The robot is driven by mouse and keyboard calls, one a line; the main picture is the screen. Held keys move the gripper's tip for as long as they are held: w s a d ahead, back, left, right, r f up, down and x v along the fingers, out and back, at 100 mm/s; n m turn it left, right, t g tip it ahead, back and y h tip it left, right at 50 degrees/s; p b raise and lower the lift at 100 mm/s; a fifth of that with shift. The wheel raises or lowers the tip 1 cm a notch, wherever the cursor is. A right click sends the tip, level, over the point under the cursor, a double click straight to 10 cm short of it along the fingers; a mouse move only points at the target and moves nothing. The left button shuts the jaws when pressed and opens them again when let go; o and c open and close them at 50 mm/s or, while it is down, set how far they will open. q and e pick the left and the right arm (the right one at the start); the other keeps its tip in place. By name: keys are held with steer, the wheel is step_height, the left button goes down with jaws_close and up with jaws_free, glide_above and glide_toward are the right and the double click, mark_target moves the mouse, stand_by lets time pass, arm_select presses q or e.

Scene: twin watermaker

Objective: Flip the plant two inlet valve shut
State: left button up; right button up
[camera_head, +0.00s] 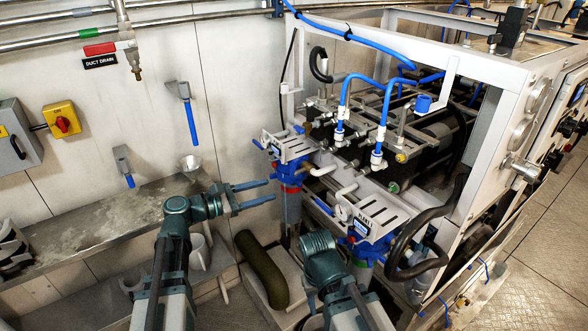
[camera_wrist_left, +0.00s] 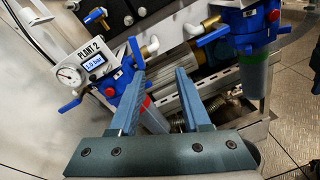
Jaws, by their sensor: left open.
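The plant two unit shows in the wrist view with its PLANT 2 display panel (camera_wrist_left: 90,58), a round gauge (camera_wrist_left: 69,76) and a blue filter head. A blue lever (camera_wrist_left: 70,107) sticks out at its lower left, and another blue lever (camera_wrist_left: 136,50) stands at its right. I cannot tell which is the inlet valve. In the head view the unit's blue filter head (camera_head: 289,168) is at the middle. My left gripper (camera_head: 272,191) is open and empty, its fingers pointing at the filter body, apparently short of it. My right gripper's fingers do not show.
The PLANT 1 unit (camera_head: 365,222) stands to the right, with its blue lever (camera_wrist_left: 213,37) in the wrist view. A white frame (camera_head: 488,115) holds hoses and pipes. A steel shelf (camera_head: 90,225) runs along the left wall. A dark green cylinder (camera_head: 262,270) lies between my arms.

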mark_target(293, 165)
arm_select(q)
steer(key=w+d, duration=0.2)
steer(key=w, duration=0.1)
steer(key=w+d+r+n+t, duration=0.1)
steer(key=w+d, duration=0.2)
steer(key=w+d+r+n, duration=0.1)
steer(key=w+d, duration=0.2)
steer(key=shift+w+d+r+t, duration=0.1)
steer(key=shift+w+d+t, duration=0.05)
steer(key=shift+w+t, duration=0.15)
steer(key=shift+s, duration=0.1)
jaws_close()
stand_by(0.4)
